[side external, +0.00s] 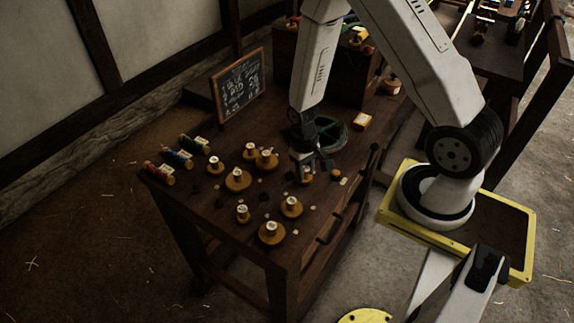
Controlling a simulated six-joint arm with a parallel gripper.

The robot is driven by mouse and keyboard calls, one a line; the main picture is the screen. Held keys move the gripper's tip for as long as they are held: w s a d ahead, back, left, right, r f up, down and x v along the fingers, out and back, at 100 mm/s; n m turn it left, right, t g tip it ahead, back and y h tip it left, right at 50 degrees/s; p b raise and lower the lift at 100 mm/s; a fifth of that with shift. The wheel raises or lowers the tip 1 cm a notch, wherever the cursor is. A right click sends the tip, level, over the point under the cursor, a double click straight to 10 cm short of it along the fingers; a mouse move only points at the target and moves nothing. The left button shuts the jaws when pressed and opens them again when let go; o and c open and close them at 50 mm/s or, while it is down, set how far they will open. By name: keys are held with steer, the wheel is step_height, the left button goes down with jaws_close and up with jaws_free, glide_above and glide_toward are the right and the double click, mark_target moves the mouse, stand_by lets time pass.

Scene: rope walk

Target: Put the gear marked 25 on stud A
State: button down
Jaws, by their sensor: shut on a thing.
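Several brass-coloured gears with white tags stand on the dark wooden table (205,225), including a large one (238,180), one at the front (272,234) and one to the right (291,207). Their numbers are too small to read, so I cannot tell which is 25. Stud A cannot be made out either. My gripper (314,174) points down low over the table's right part, right of the tagged gears. It is shut on a small brass-coloured piece (305,181), probably a gear, partly hidden by the fingers. Whether this piece touches the table is unclear.
A chalkboard (240,84) stands at the back left. Coloured spools (178,159) lie at the left edge. Small dark and pale bits lie among the gears.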

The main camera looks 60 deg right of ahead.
steer(key=shift+f, duration=0.45)
stand_by(0.4)
steer(key=shift+c, duration=1.6)
jaws_free()
steer(key=shift+r, duration=0.1)
steer(key=shift+r, duration=3.9)
